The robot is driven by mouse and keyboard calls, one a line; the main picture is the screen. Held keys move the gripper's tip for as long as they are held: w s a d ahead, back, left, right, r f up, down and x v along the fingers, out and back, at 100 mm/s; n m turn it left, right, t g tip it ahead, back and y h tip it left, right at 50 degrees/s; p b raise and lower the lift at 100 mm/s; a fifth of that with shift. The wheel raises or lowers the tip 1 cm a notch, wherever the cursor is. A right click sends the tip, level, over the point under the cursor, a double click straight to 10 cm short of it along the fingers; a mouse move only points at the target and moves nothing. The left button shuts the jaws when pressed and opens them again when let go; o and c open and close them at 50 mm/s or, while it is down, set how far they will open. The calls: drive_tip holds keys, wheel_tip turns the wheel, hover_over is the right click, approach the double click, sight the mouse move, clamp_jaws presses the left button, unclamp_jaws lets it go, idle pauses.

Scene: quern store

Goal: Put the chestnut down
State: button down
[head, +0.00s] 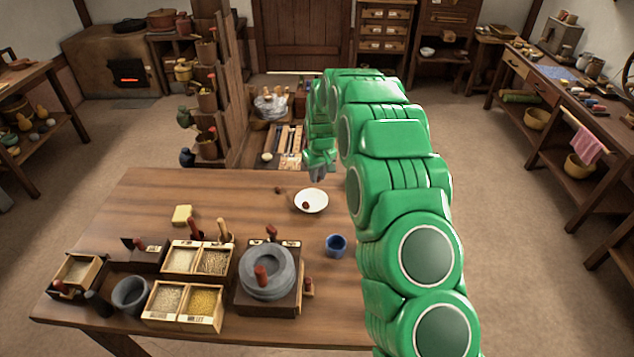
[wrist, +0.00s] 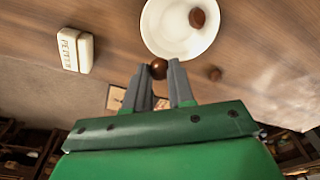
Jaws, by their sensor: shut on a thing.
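My gripper (head: 318,176) is over the far edge of the wooden table, beyond the white dish. In the wrist view my gripper (wrist: 160,70) is shut on a shiny brown chestnut (wrist: 158,68) at its fingertips. In the head view I cannot make out the held chestnut. The white dish (head: 318,195) holds one dark brown round thing (head: 306,205); the dish (wrist: 165,35) and that thing (wrist: 197,18) also show in the wrist view. Another small brown round thing (head: 278,190) lies on the table left of the dish, and in the wrist view (wrist: 215,74).
A blue cup (head: 336,245), a stone quern (head: 267,272), grain boxes (head: 185,305) and a yellow block (head: 182,214) stand nearer.

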drive_tip(key=shift+w+a+f, duration=0.15)
drive_tip(key=shift+w+f, duration=0.5)
drive_tip(key=shift+f, duration=1.75)
drive_tip(key=shift+f, duration=0.3)
drive_tip(key=c, duration=1)
unclamp_jaws()
drive_tip(key=shift+o, duration=0.2)
